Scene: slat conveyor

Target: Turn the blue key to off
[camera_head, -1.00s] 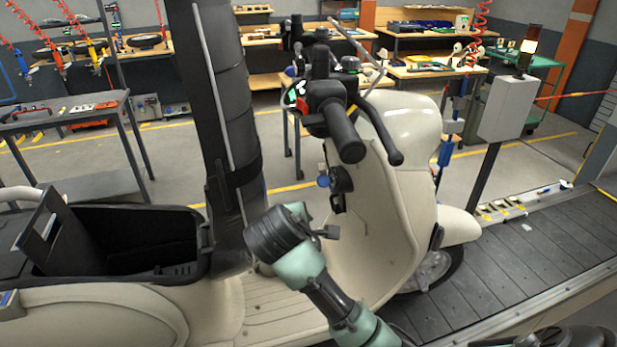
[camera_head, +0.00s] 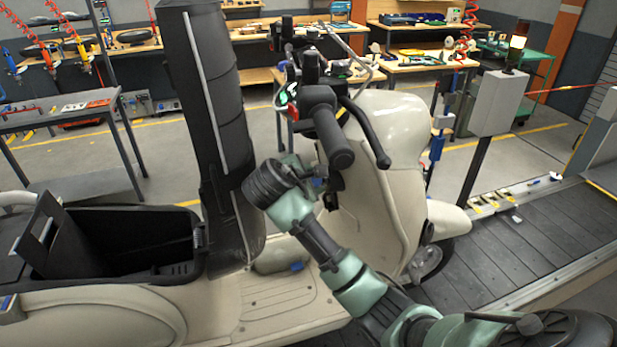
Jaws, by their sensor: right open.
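A cream scooter (camera_head: 395,215) stands on the conveyor with its handlebar at the top middle. My right gripper (camera_head: 318,182) reaches up from the lower right to the scooter's front panel, just below the black handlebar grip (camera_head: 333,140). Its jaws are open, small and dark against the panel. They are at the ignition lock area, and my wrist and jaws cover most of it. The blue key cannot be made out there, so I cannot tell its turn or whether the jaws touch it. My left gripper is not in view.
The scooter's black seat (camera_head: 215,110) stands raised, left of my right wrist. An open storage bin (camera_head: 130,245) lies below it. A grey box on a post (camera_head: 497,103) stands to the right.

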